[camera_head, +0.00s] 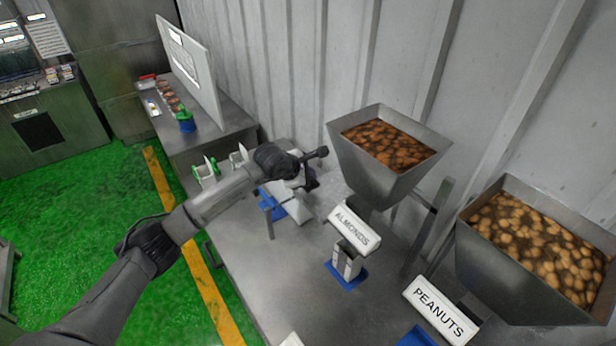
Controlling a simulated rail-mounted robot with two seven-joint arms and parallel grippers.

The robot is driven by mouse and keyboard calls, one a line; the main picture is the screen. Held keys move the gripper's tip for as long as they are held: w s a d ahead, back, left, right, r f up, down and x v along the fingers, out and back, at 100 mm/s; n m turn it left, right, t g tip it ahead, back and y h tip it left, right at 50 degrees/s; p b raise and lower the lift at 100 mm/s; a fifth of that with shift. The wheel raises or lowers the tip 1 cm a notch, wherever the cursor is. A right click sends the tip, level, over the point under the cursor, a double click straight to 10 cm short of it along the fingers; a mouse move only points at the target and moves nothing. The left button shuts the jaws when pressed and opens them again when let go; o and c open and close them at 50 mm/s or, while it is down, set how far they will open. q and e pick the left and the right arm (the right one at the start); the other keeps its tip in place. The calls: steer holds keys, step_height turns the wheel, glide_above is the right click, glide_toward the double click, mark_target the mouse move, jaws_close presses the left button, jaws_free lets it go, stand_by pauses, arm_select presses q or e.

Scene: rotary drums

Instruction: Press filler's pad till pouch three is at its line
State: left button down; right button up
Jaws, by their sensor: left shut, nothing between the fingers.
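My left arm comes in from the lower left, and my left gripper (314,160) is shut and empty above the back of the steel bench. It is beside a partly hidden white dispenser part with a blue base (270,205), left of the almonds filler. The almonds filler has a hopper (372,180) of brown nuts, a white ALMONDS sign (354,228), and a white pouch-like piece (347,262) over a blue pad (346,278). The peanuts filler has a hopper (500,262), a PEANUTS sign (440,308) and a blue pad (417,337). I cannot make out fill lines or pouch numbers.
Two white pieces with green edges (207,170) stand at the bench's left side. A second table (215,125) behind holds a white board (187,68) and a green-and-blue item (185,121). A corrugated wall bounds the back. Green floor lies left.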

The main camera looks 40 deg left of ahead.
arm_select(q)
steer(key=shift+f+b, duration=0.35)
steer(key=shift+f, duration=0.2)
stand_by(0.5)
steer(key=shift+r, duration=0.15)
steer(key=shift+r+p, duration=0.9)
steer(key=shift+r, duration=1.05)
steer(key=shift+r, duration=0.1)
steer(key=shift+r+p, duration=0.5)
steer(key=shift+r, duration=0.3)
step_height(320, 180, up, 3)
steer(key=shift+r+p, duration=0.1)
steer(key=shift+p, duration=0.6)
